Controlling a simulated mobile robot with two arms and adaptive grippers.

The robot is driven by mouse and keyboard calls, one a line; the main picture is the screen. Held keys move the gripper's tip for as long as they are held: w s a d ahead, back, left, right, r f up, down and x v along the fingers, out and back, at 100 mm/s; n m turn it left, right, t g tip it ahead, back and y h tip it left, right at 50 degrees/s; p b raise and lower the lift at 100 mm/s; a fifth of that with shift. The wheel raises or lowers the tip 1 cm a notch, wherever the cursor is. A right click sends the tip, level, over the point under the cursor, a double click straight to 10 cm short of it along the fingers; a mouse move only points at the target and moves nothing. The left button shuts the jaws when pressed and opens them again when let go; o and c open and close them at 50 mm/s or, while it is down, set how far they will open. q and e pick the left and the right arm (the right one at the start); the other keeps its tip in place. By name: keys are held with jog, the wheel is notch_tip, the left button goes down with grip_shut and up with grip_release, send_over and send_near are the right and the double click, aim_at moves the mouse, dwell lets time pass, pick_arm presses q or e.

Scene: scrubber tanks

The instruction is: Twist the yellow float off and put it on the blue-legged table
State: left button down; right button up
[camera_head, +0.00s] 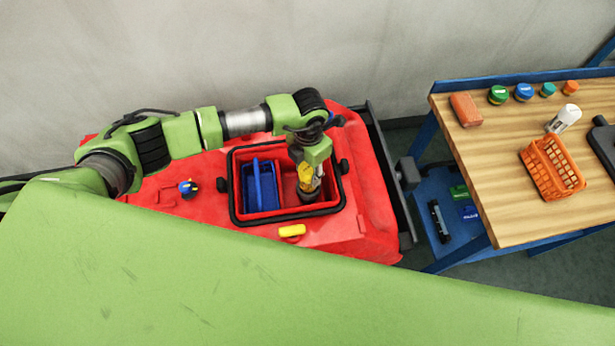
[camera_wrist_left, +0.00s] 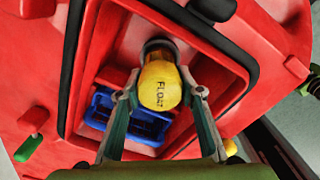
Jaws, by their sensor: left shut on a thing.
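The yellow float (camera_wrist_left: 160,84), marked FLOAT, sits on a dark round fitting inside the open tank of the red scrubber (camera_head: 363,230). My left gripper (camera_wrist_left: 160,98) is shut on the float, one finger on each side of it. In the head view my left gripper (camera_head: 310,185) points down into the tank, and part of the yellow float (camera_head: 305,174) shows beside it. The blue-legged table (camera_head: 500,210) has a wooden top and stands to the right. My right gripper is not in view.
A blue basket (camera_head: 260,187) is in the tank, left of the float. The tank has a black rim (camera_head: 236,210). On the table are an orange basket (camera_head: 552,168), a reddish block (camera_head: 466,110), several round lids and a white item (camera_head: 565,118). The table's front part is clear.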

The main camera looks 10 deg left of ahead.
pick_arm(q)
jog(key=shift+r+p, duration=1.55)
jog(key=shift+r, duration=0.95)
